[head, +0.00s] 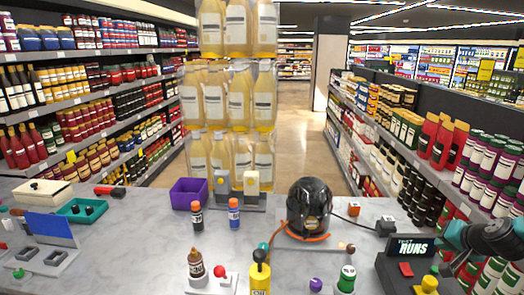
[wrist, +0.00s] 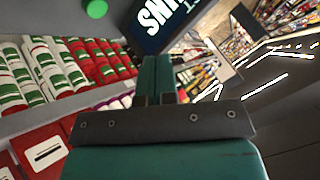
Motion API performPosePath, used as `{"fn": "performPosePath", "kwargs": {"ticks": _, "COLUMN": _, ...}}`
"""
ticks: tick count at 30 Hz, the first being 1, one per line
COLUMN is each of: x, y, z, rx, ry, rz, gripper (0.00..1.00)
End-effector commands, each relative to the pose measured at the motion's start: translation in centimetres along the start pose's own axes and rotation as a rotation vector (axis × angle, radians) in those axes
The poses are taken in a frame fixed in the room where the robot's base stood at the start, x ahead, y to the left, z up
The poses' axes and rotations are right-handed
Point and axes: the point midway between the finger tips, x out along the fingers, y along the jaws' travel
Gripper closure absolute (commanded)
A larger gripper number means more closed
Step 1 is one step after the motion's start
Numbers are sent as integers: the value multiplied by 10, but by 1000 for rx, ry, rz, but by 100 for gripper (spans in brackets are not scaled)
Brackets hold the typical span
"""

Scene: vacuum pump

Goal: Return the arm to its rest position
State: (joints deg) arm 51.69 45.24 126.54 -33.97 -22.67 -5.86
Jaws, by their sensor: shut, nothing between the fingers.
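My gripper (wrist: 160,78) shows in the wrist view with its two teal fingers together and nothing between them. In the head view my teal and dark arm comes in from the right edge, with its end beside the "TEST RUNS" display (head: 411,247). The same display (wrist: 165,20) appears upside down just beyond the fingertips in the wrist view. I cannot tell whether the fingers touch it. The vacuum pump, a black dome (head: 309,203) with an orange ring, stands on the counter left of the arm.
Tall yellow bottles (head: 238,100) are stacked behind. Stocked shelves line both sides.

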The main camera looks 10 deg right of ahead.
Motion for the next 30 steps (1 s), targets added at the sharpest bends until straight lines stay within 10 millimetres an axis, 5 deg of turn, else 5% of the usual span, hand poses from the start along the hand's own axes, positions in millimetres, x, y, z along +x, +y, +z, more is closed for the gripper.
{"fn": "performPosePath", "kwargs": {"ticks": 4, "x": -13, "y": -81, "z": 23, "rx": -152, "ry": -125, "rz": -86, "gripper": 100}}
{"fn": "performPosePath", "kwargs": {"ticks": 8, "x": -46, "y": -168, "z": 72, "rx": -351, "ry": -296, "rz": -177, "gripper": 100}}
{"fn": "performPosePath", "kwargs": {"ticks": 12, "x": -104, "y": -237, "z": 140, "rx": -583, "ry": -482, "rz": -254, "gripper": 100}}
{"fn": "performPosePath", "kwargs": {"ticks": 15, "x": -157, "y": -265, "z": 194, "rx": -763, "ry": -609, "rz": -297, "gripper": 100}}
{"fn": "performPosePath", "kwargs": {"ticks": 22, "x": -268, "y": -263, "z": 280, "rx": -1123, "ry": -823, "rz": -338, "gripper": 100}}
{"fn": "performPosePath", "kwargs": {"ticks": 25, "x": -293, "y": -252, "z": 295, "rx": -1207, "ry": -867, "rz": -338, "gripper": 100}}
{"fn": "performPosePath", "kwargs": {"ticks": 30, "x": -306, "y": -245, "z": 302, "rx": -1252, "ry": -893, "rz": -334, "gripper": 100}}
